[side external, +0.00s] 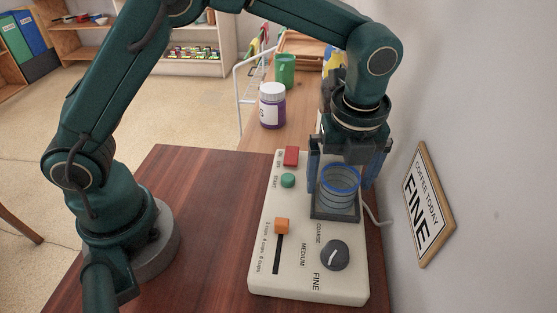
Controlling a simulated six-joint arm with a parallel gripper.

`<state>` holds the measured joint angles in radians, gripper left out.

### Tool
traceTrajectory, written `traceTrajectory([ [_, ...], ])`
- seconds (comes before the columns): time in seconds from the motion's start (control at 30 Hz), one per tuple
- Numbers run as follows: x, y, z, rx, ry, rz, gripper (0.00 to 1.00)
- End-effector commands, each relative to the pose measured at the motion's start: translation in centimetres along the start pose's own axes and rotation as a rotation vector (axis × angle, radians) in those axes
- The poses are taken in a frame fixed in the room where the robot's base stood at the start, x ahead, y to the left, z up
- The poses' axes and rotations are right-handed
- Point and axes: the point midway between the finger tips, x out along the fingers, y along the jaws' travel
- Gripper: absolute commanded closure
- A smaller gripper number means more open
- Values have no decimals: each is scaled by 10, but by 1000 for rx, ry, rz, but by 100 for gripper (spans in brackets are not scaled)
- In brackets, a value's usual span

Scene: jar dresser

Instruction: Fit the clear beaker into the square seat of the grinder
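The clear beaker (340,192) has a blue rim and ridged walls. It stands roughly upright at the dark square seat (322,213) of the white grinder (271,285). I cannot tell from this angle whether its base is fully down inside the seat. My gripper (342,176) points down over the beaker, with one finger at its left and the other at its right and behind. Whether the fingers touch the beaker's walls is not clear. The far side of the seat is hidden by the beaker and my gripper.
The grinder top carries a red switch (291,156), a green button (288,181), an orange slider (282,226) and a dark knob (335,255). A wall with a framed sign (430,205) stands close at right.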

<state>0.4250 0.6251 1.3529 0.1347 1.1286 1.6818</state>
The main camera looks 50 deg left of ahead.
Motion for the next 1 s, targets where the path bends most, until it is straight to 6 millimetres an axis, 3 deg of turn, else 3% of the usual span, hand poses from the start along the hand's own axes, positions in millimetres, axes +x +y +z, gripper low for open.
traceTrajectory([
  [0.07, 8, 4, -2, 9, 11, 23, 0],
  [0.27, 0, 4, -2, 9, 12, 22, 0],
  [0.6, -66, 0, -1, 8, 7, 12, 0],
  [0.8, -96, 0, 0, 6, 6, 12, 0],
  [1.0, -112, -1, 0, 7, 6, 15, 0],
])
